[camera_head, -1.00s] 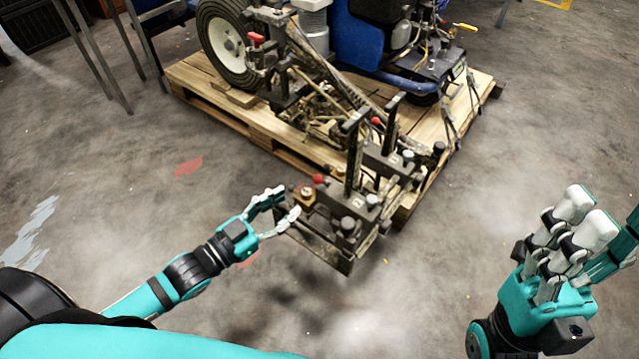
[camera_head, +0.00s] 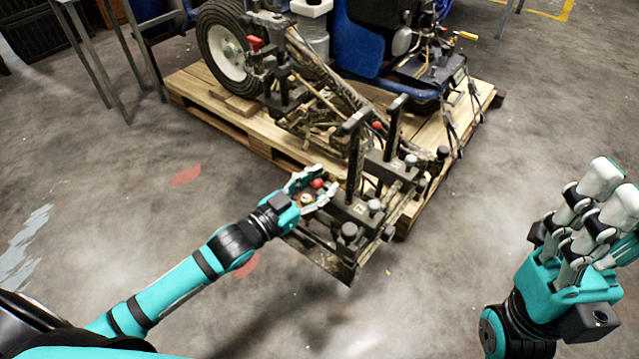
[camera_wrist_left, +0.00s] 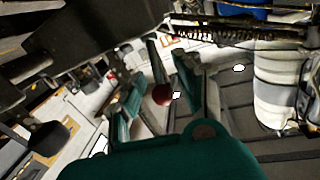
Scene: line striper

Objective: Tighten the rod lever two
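Rod lever two, a short lever with a red ball knob (camera_head: 317,183), sits at the near-left end of the front bracket marked "2" (camera_head: 361,209). A brass-coloured piece (camera_head: 306,198) shows just below the knob. My left gripper (camera_head: 326,181) has its fingers spread on both sides of the red knob. In the left wrist view the red knob (camera_wrist_left: 162,94) lies between the fingers, with gaps seen around it; contact is not clear. My right gripper (camera_head: 612,188) is empty, fingers extended upward, in the air at the far right.
The striper machine stands on a wooden pallet (camera_head: 240,128), its white-rimmed wheel (camera_head: 226,52) at the left. A second bracket (camera_head: 388,165) with an upright black handle (camera_head: 392,125) is just behind. Open concrete floor surrounds the pallet's left and front.

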